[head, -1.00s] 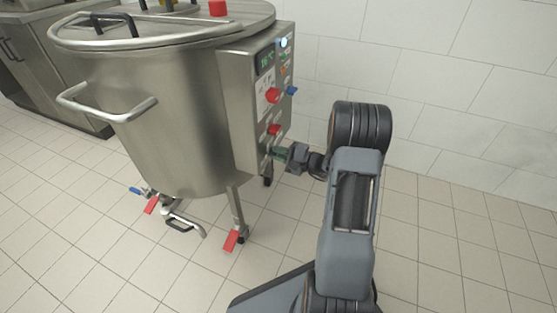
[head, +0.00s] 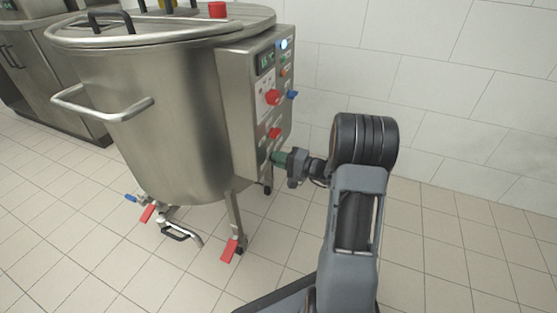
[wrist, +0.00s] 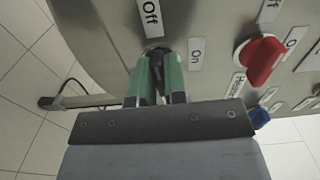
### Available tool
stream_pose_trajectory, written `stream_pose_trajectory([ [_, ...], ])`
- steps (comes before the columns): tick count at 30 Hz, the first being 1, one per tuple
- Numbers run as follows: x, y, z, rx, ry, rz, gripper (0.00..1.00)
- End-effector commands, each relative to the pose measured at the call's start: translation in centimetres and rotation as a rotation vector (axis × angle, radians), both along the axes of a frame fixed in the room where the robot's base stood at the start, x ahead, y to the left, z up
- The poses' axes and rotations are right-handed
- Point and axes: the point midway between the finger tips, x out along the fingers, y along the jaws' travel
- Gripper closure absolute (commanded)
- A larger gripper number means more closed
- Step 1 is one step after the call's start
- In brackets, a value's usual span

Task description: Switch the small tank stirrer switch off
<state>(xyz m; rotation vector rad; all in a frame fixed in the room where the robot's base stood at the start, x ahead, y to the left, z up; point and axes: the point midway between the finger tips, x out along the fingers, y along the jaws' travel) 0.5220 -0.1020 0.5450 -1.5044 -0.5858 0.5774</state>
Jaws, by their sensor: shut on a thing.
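The small tank (head: 165,110) is a steel vessel with a control box (head: 237,100) on its right side. My gripper (head: 277,158) has green fingers and is at the lowest part of the panel. In the wrist view my gripper (wrist: 160,72) is shut on the stirrer switch (wrist: 157,50), which is mostly hidden between the fingers. An Off label (wrist: 150,18) is above the switch and an On label (wrist: 196,54) is to its right. The knob's exact pointing direction cannot be told.
A red rotary knob (wrist: 262,60) sits close to the right of my fingers in the wrist view, with a blue knob (wrist: 259,118) below it. The tiled floor (head: 440,230) at right is clear.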

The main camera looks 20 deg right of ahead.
Motion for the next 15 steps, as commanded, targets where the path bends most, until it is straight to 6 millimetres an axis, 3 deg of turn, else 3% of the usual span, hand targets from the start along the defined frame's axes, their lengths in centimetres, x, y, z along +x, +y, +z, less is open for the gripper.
stream_pose_trajectory([
  [8, -0.01, -0.03, -0.05, -0.004, -0.001, 0.000, 1.00],
  [9, -0.01, -0.03, -0.05, -0.004, -0.002, 0.000, 0.84],
  [15, -0.01, -0.01, -0.04, -0.003, -0.001, 0.000, 0.65],
])
